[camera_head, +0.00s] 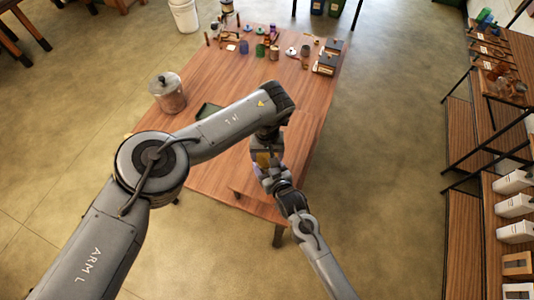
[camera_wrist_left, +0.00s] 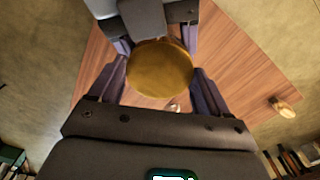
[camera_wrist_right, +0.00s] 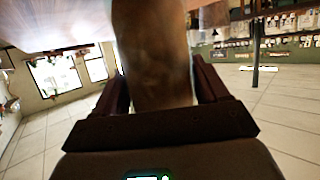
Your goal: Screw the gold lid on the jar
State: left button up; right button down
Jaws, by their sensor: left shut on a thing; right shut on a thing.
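The round gold lid (camera_wrist_left: 160,68) is seen from above between the fingers of my left gripper (camera_head: 266,158), which is shut on it. In the right wrist view the jar (camera_wrist_right: 152,55), a brownish cylinder, is between the fingers of my right gripper (camera_head: 274,180), which is shut on it. In the head view the two grippers meet closely over the table's near end, and they largely hide the lid and jar. The jar's mouth is hidden, so I cannot tell whether the lid touches it or how far it is on.
The wooden table (camera_head: 215,165) lies under my arms. A large lidded glass container (camera_head: 167,92) stands on its left side and a dark green tray (camera_head: 208,110) nearby. Several small items crowd the far end. Shelves (camera_head: 490,110) line the right; the floor between is clear.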

pick_arm(q)
jog(key=shift+m, duration=1.6)
jog(key=shift+a, duration=0.1)
jog(key=o, duration=1.1)
jog(key=shift+r, duration=0.1)
jog(key=shift+r, duration=2.2)
jog(key=shift+c, duration=0.2)
